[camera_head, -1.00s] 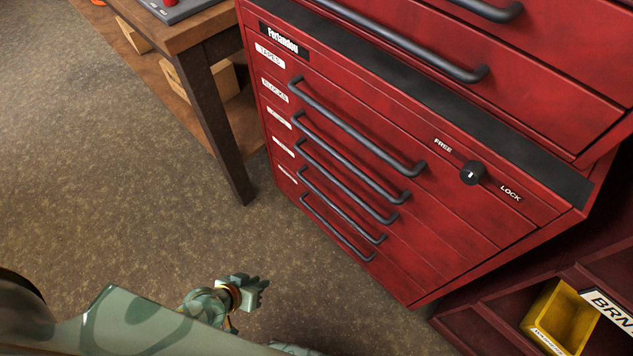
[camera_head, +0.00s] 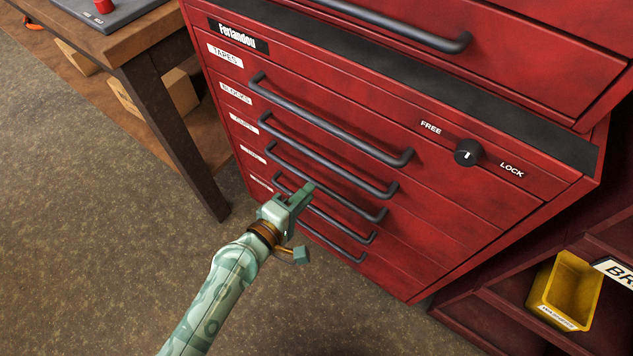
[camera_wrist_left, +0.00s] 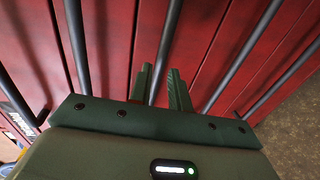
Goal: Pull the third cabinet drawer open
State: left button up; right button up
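The red cabinet (camera_head: 470,200) has a stack of drawers with dark bar handles, and its drawers look closed. The third drawer's handle (camera_head: 350,203) is a slanting bar in the middle of the stack. My left gripper (camera_head: 308,190) is at the lower handles, in front of the third and fourth drawers. In the left wrist view its two fingers (camera_wrist_left: 161,75) are apart, and a bar (camera_wrist_left: 166,45), which looks like the third handle, runs in line with the gap between them. Whether the bar is inside the gap or just beyond it is hard to tell. My right gripper is not in view.
A lock knob (camera_head: 468,152) marked FREE and LOCK sits right of the top handle. A wooden bench (camera_head: 150,50) stands at the left. A yellow bin (camera_head: 565,290) sits in the red shelving at the lower right. The floor (camera_head: 90,250) before the cabinet is clear.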

aim_at(317, 183)
pick_arm(q)
jog(key=b+x, duration=0.1)
jog(key=x, duration=0.4)
grip_shut()
jog(key=shift+s+a+f, duration=0.1)
jog(key=shift+a+f, duration=0.05)
